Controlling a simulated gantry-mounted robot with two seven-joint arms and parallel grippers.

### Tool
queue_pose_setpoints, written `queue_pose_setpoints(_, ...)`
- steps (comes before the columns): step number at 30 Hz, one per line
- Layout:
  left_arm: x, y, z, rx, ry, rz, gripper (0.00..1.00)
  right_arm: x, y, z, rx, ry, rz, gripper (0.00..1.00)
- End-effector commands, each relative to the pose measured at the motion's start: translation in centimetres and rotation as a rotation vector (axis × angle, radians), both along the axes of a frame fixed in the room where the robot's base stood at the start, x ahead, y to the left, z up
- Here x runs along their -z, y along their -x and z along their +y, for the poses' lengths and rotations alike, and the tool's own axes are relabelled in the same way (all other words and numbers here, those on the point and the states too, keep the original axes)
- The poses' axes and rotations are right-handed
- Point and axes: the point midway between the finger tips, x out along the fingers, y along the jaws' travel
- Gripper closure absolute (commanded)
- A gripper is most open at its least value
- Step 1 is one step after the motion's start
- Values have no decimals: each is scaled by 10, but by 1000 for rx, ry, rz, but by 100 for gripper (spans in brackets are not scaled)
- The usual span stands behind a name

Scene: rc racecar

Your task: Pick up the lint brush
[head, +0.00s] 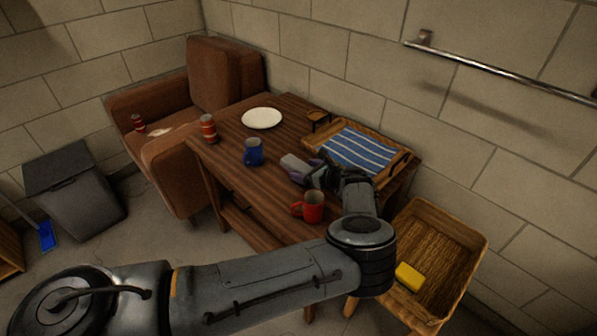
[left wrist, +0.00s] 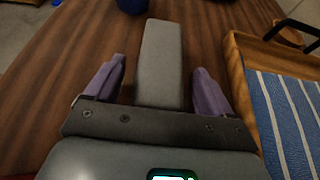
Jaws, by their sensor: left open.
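The lint brush (head: 292,161) appears to be the grey, flat, long object on the wooden table, just beyond my left gripper. In the left wrist view the brush (left wrist: 160,52) points away from me, and its near end lies between the two purple fingers. My left gripper (head: 299,176) is open, with its fingers (left wrist: 158,72) on either side of the brush and a visible gap on both sides. The near end of the brush is hidden behind the gripper body. My right gripper is not in view.
A blue mug (head: 253,153), a red mug (head: 313,207), a can (head: 208,129) and a white plate (head: 262,118) stand on the table (head: 228,165). A wooden tray (head: 398,164) with a striped blue cloth (head: 356,149) lies right of the gripper. A basket (head: 462,240) holds a yellow item.

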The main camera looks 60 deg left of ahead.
Motion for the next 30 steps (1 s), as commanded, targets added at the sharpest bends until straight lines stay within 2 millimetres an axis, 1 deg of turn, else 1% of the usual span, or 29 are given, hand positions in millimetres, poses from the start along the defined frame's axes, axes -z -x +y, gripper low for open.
queue_pose_setpoints(1, 4, 3, 7, -2, -1, 0, 17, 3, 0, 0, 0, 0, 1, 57)
queue_pose_setpoints(3, 6, 4, 12, -3, -1, 0, 17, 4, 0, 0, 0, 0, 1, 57)
queue_pose_setpoints(6, 7, 5, 17, -1, -1, 1, 17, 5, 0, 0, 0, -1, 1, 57)
queue_pose_setpoints(14, 7, 6, 18, 0, -1, 0, 17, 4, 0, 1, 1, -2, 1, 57)
queue_pose_setpoints(25, 7, 6, 18, -1, -1, 1, 74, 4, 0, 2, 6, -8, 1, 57)
queue_pose_setpoints(30, 7, 5, 18, -1, -1, 0, 74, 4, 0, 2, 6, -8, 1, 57)
